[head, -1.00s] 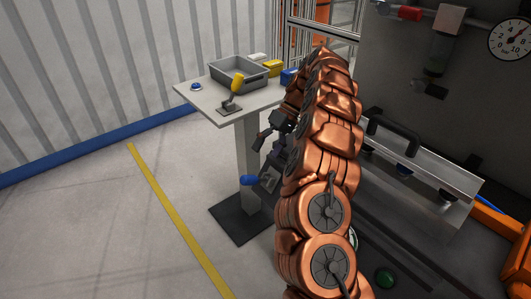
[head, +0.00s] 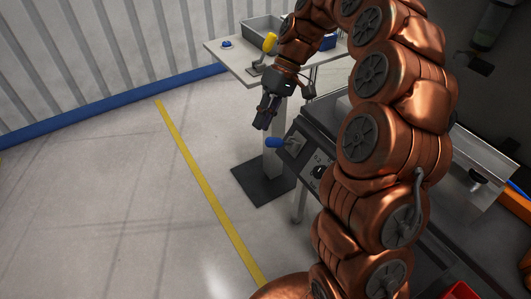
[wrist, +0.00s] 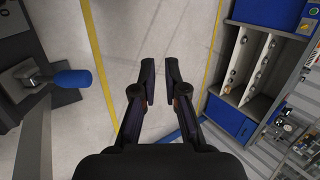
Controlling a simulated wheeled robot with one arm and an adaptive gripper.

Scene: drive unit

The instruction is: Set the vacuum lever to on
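A lever with a blue handle (head: 275,142) sticks out to the left from a dark control panel (head: 302,150). I take it for the vacuum lever; no label on it is readable. In the wrist view its blue handle (wrist: 72,78) is at the left, joined to a grey metal mount. My gripper (head: 264,124) points down, just above and left of the handle in the head view. In the wrist view my gripper (wrist: 160,72) has its fingers apart with bare floor between them. It is open, empty and clear of the lever.
A side table (head: 232,62) behind holds a grey tray (head: 262,26), a yellow-handled clamp (head: 270,42) and a blue button (head: 226,44). A black knob (head: 319,171) sits beside the lever. The floor left of the yellow line (head: 200,178) is clear.

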